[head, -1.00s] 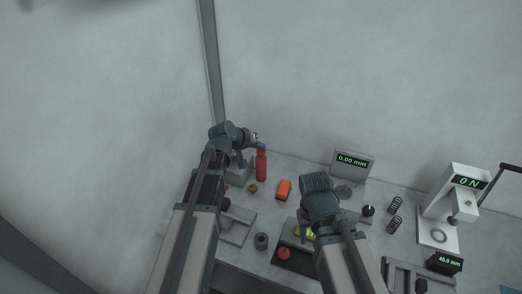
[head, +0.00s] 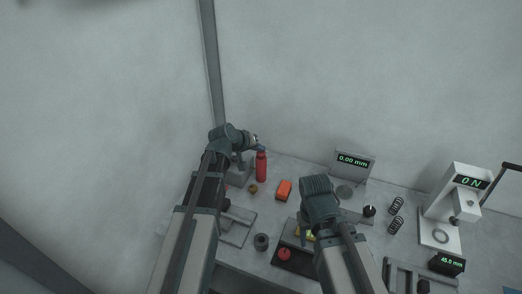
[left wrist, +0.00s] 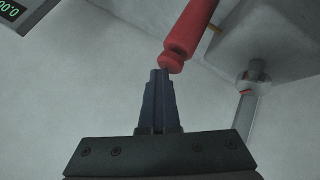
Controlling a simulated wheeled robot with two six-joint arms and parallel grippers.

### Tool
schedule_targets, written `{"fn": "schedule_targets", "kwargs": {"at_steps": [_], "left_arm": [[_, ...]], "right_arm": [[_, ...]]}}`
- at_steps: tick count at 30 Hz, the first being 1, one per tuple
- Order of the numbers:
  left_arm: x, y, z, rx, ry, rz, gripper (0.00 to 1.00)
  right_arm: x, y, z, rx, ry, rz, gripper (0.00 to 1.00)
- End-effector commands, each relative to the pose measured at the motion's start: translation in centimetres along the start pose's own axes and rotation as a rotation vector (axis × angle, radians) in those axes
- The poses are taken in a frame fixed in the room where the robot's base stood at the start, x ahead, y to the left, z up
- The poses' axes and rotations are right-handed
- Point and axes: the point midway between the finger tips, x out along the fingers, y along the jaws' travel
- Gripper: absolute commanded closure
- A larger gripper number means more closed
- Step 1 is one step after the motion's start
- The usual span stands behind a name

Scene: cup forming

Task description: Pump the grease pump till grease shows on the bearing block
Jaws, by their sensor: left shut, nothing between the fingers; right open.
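The red grease pump (head: 261,166) stands upright beside the grey bearing block (head: 237,177) at the back left of the table. In the left wrist view the pump (left wrist: 190,32) ends in a rounded red knob, and a thin brass piece (left wrist: 215,29) lies between it and the block (left wrist: 275,35). A grey shaft on the block carries a small reddish mark; I cannot tell what it is. My left gripper (left wrist: 159,73) is shut and empty, its fingertips close to the knob; contact is unclear. My right gripper (head: 308,236) is open, low over the front tray, its fingers partly hidden.
An orange box (head: 284,190), a small brass part (head: 253,189) and a dark ring (head: 261,242) lie between my arms. A tray (head: 290,268) with a red knob is in front. A display (head: 354,163), springs (head: 396,206) and a force gauge stand (head: 438,238) are to the right.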

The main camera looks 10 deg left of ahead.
Motion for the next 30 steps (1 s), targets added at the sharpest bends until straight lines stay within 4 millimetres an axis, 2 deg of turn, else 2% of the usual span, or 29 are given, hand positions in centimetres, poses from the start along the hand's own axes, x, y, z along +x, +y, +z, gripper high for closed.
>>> {"fn": "schedule_targets", "kwargs": {"at_steps": [21, 30], "left_arm": [[0.4, -0.3, 0.4, 0.001, -0.003, -0.001, 1.00], [-0.4, 0.3, -0.2, 0.001, -0.003, -0.001, 1.00]], "right_arm": [[0.5, -0.1, 0.0, 0.000, 0.000, 0.000, 0.50], [-0.6, 0.1, 0.0, 0.000, 0.000, 0.000, 0.50]]}}
